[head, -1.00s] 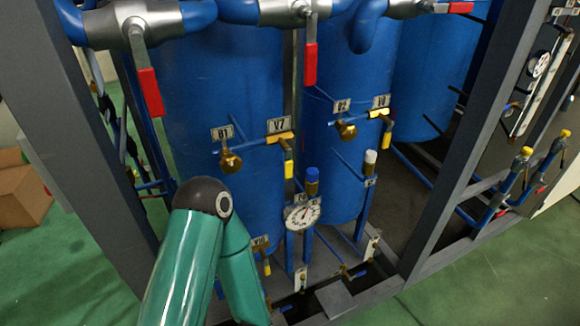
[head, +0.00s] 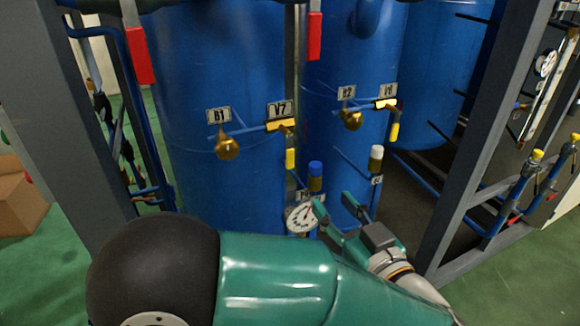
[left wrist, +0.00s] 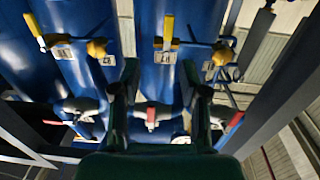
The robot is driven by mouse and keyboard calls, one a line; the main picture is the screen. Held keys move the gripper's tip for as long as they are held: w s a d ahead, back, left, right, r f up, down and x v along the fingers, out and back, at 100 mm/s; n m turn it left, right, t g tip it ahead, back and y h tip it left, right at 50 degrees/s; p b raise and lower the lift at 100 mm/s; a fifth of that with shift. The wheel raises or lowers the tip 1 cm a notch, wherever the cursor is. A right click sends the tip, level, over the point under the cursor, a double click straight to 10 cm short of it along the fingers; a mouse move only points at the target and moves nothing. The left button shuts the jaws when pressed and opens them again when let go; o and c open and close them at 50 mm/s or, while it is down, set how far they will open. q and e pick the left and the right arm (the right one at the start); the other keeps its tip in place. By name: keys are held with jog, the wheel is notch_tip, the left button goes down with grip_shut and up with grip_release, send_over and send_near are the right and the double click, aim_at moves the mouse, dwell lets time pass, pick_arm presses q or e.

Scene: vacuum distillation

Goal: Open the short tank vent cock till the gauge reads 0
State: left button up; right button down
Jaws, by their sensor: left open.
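The round white gauge (head: 302,216) stands low before the tanks; its reading is too small to tell. The left blue tank (head: 215,75) has a yellow-handled cock (head: 290,157) by the V7 plate and a brass fitting (head: 228,147) by the B1 plate. The middle blue tank (head: 345,60) has a similar yellow-handled cock (head: 393,130) and brass fitting (head: 350,120). I cannot tell which is the vent cock. My left gripper (head: 335,207) is open and empty, right beside the gauge in the picture. In the left wrist view, the tanks appear upside down beyond the open fingers (left wrist: 160,78). My right gripper is out of view.
Blue-capped (head: 315,172) and white-capped (head: 376,157) uprights stand close to my left gripper. Grey frame posts (head: 490,150) flank the tanks. Red-handled valves (left wrist: 151,118) show in the left wrist view. A cardboard box (head: 22,200) sits on the green floor at left.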

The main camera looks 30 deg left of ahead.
aim_at(292, 158)
pick_arm(q)
jog(key=shift+g, duration=0.3)
jog(key=x, duration=0.5)
jog(key=p+x, duration=0.1)
jog(key=x, duration=0.4)
jog(key=r+x, duration=0.1)
jog(key=x, duration=0.5)
jog(key=shift+s+a, duration=0.35)
jog(key=shift+a, duration=0.05)
grip_shut()
jog(key=shift+r, duration=0.1)
